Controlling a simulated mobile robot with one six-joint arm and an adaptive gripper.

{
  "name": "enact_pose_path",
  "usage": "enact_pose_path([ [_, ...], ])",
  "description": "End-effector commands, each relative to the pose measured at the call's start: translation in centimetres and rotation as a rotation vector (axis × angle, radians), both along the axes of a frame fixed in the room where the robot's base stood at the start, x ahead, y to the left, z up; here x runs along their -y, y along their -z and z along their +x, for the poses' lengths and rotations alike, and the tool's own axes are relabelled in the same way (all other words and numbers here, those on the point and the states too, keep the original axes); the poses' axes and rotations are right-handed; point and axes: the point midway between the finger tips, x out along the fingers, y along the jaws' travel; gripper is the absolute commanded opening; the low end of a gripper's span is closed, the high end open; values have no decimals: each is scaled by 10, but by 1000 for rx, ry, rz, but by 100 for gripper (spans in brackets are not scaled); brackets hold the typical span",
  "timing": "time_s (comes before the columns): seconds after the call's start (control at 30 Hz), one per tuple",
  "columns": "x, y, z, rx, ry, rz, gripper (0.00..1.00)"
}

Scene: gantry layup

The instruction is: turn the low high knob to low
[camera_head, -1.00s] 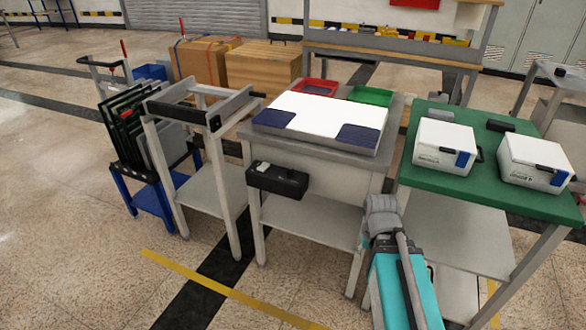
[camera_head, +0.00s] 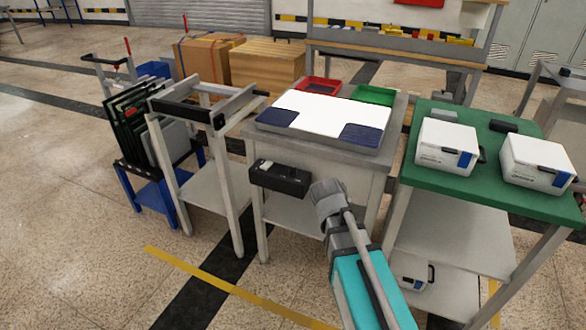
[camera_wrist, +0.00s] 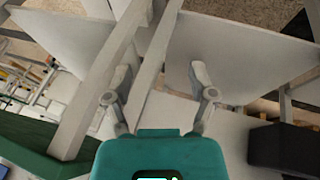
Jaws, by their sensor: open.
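A black control box (camera_head: 280,178) is fixed to the front of the middle table, with a small light piece at its top left. No low or high marking can be read, and I cannot make out the knob. In the head view my arm stands in front of the table, its grey end just right of the box; the fingers cannot be made out there. In the wrist view my gripper (camera_wrist: 160,75) has two grey fingers spread apart with nothing between them. A dark box (camera_wrist: 284,148) at the lower right there appears to be the control box, apart from the fingers.
The middle table (camera_head: 354,166) carries a white sheet (camera_head: 325,112), blue pads, a red tray (camera_head: 318,86) and a green tray (camera_head: 373,95). A green-topped table (camera_head: 420,172) with white cases stands right, a grey frame stand (camera_head: 238,215) left. Open floor lies in front.

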Motion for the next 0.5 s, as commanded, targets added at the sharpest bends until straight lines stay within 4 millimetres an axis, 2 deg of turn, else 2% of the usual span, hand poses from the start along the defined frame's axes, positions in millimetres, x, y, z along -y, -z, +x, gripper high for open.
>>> enact_pose_path([
  [0.03,-14,-6,11,41,11,-27,73],
  [0.2,-53,-25,36,214,64,-105,73],
  [0.37,-97,-47,56,395,96,-148,73],
  [0.5,-141,-68,69,562,110,-155,73],
])
